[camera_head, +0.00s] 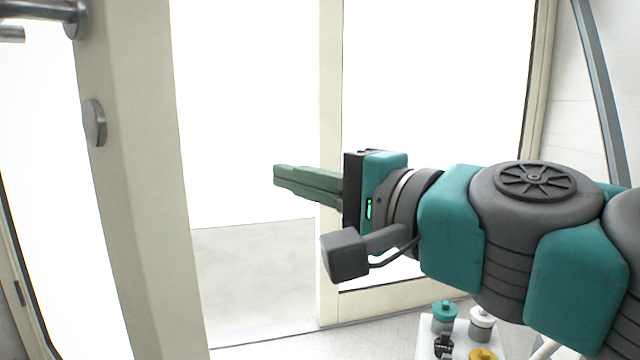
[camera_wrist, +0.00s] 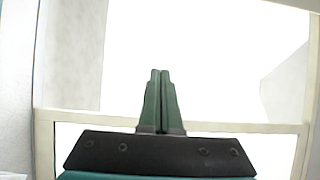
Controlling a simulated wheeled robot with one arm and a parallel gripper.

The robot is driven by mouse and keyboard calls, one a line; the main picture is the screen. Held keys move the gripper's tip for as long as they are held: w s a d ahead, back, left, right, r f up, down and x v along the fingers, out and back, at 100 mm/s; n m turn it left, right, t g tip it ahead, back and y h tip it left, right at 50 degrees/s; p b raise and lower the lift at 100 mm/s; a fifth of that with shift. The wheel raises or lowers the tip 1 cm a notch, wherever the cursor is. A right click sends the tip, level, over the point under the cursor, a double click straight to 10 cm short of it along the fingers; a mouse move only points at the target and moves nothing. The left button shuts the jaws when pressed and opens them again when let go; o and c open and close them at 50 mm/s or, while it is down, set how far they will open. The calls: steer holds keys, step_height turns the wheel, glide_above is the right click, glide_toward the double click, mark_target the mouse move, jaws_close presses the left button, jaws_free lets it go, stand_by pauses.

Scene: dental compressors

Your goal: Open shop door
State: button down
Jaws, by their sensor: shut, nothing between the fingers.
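The shop door (camera_head: 135,190) is a cream-framed glass leaf at the left of the head view. It stands ajar, with an open gap between its edge and the cream post (camera_head: 330,100). Its metal lever handle (camera_head: 40,12) is at the top left, partly cut off, with a round lock plate (camera_head: 94,122) below it. My gripper (camera_head: 276,175) is shut and empty, pointing left in front of the gap, apart from door and handle. In the wrist view the green fingers (camera_wrist: 160,75) are together against bright white; the handle does not show there.
Grey ground (camera_head: 255,270) shows through the gap. A fixed glass panel (camera_head: 435,70) with a cream lower rail (camera_head: 400,300) is behind my arm. A small white stand (camera_head: 460,335) with teal, white and yellow items is at the bottom right.

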steer(key=shift+s+a+v, duration=0.1)
steer(key=shift+s+v, duration=0.05)
steer(key=shift+v, duration=0.9)
steer(key=shift+s+a+v, duration=0.1)
steer(key=shift+a+v, duration=0.05)
steer(key=shift+v, duration=0.95)
step_height(320, 180, down, 19)
steer(key=s+n+g+h+p, duration=0.1)
steer(key=n+g+h+p, duration=0.4)
steer(key=g+h+p, duration=0.15)
steer(key=s+d+f+n+g+h+p, duration=0.1)
steer(key=s+d+f+g+h+p, duration=0.1)
steer(key=s+d+f, duration=0.4)
steer(key=s+d+f+n+g+h+p, duration=0.1)
steer(key=s+d+f+g+h, duration=0.4)
steer(key=d, duration=0.5)
steer(key=shift+s+f+n+p, duration=0.4)
steer(key=shift+s+f+n, duration=0.2)
steer(key=shift+f+n, duration=0.15)
